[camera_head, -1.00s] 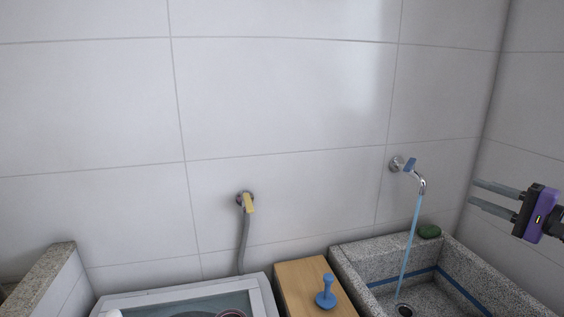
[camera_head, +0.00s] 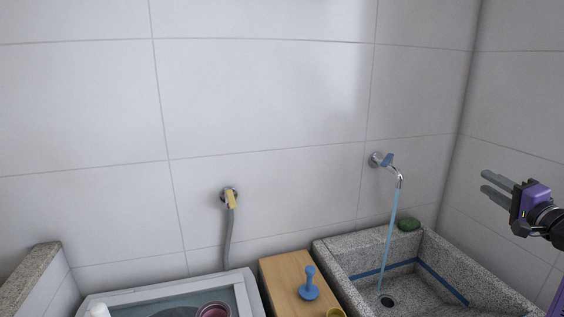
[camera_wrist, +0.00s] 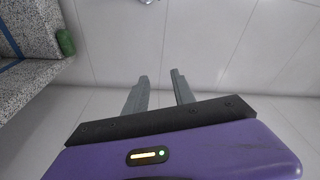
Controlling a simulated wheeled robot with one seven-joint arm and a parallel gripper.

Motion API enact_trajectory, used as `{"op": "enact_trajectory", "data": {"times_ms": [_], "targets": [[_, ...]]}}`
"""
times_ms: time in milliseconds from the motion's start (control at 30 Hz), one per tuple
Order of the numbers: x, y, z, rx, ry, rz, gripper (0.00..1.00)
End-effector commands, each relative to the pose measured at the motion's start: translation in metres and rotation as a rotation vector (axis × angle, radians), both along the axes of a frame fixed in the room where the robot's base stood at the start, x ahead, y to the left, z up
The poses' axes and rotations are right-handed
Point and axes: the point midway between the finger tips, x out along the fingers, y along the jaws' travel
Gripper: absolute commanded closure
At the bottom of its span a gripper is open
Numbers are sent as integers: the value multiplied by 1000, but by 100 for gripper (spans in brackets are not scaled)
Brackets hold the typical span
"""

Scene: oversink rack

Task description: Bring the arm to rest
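My gripper (camera_head: 499,187) is at the right edge of the head view, in front of the right wall and above the level of the sink. Its two grey fingers point left and hold nothing. In the wrist view my gripper (camera_wrist: 158,82) shows its fingers apart with a gap between them and only wall tiles beyond. Part of my arm is cut off by the right edge of the head view.
A speckled stone sink (camera_head: 335,247) stands below, left of my gripper. Water runs from a tap (camera_head: 389,168) into it. A green object (camera_head: 409,225) lies on its rim. A wooden board (camera_head: 280,281) bears a blue knob-like tool (camera_head: 310,287). A white washer (camera_head: 252,288) stands left.

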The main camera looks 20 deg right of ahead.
Motion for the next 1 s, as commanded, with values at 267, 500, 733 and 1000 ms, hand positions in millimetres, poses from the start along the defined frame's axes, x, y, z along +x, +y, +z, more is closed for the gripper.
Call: {"op": "enact_trajectory", "data": {"times_ms": [267,500,733,1000], "targets": [[-18,23,-75,-223,137,-221,69],[-45,90,-136,-492,269,-326,69],[-76,177,-174,-741,345,-325,69],[-125,288,-197,-990,371,-238,69]]}}
